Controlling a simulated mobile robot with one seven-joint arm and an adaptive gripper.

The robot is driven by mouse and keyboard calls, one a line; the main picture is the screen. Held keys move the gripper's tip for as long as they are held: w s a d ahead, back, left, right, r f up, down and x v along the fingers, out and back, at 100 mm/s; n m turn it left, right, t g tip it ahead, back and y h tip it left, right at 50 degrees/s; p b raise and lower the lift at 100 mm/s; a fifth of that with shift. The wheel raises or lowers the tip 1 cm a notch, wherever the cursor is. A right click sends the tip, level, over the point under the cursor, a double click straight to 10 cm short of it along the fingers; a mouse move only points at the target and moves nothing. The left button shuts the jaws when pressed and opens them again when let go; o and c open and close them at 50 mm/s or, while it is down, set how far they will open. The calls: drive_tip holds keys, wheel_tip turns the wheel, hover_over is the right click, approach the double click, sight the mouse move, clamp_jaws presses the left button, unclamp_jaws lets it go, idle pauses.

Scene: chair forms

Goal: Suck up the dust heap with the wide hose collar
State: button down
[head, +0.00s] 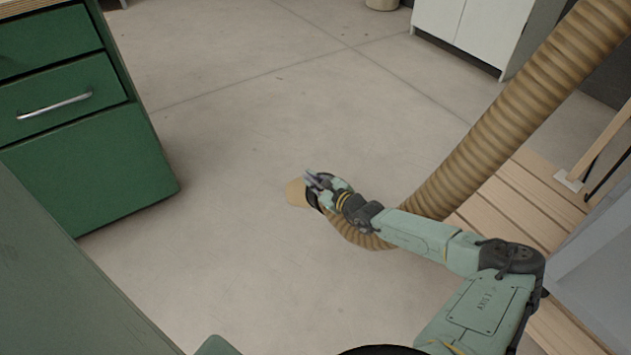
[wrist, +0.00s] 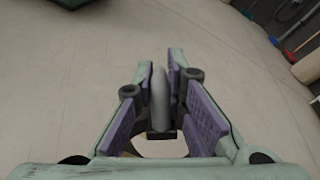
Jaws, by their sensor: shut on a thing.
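The wide hose collar (head: 297,193) is a tan flared end at the middle of the head view, just above or on the concrete floor; I cannot tell which. My gripper (head: 316,182) is at the collar, shut on its grip. In the wrist view the purple finger pads (wrist: 160,95) stand on both sides of a pale grey grip piece (wrist: 160,98). A tan rim of the collar (wrist: 160,148) shows below it. The ribbed tan hose (head: 500,125) runs from the collar under my arm and up to the upper right. I see no clear dust heap in either view.
A green drawer cabinet (head: 75,115) stands at the left. A wooden slatted pallet (head: 520,205) lies at the right, with a grey panel (head: 600,265) near it. A white cabinet (head: 480,30) is at the back. The floor (head: 270,110) between them is open.

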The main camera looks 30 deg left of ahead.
drive_tip(key=a+f+b, duration=0.1)
drive_tip(key=b, duration=0.1)
drive_tip(key=w+a+f+b, duration=0.1)
drive_tip(key=f, duration=0.1)
drive_tip(key=w+a+f+b, duration=0.1)
drive_tip(key=a+f+b, duration=0.1)
drive_tip(key=shift+f+b, duration=0.15)
drive_tip(key=shift+b, duration=0.2)
drive_tip(key=a+f+b, duration=0.1)
drive_tip(key=b, duration=0.1)
drive_tip(key=w+a+f+b, duration=0.1)
drive_tip(key=b, duration=0.1)
drive_tip(key=shift+w+f+b, duration=0.1)
drive_tip(key=shift+f+b, duration=0.15)
drive_tip(key=shift+b, duration=0.1)
idle(2.1)
drive_tip(key=shift+r+p, duration=3.2)
drive_tip(key=shift+r, duration=1.85)
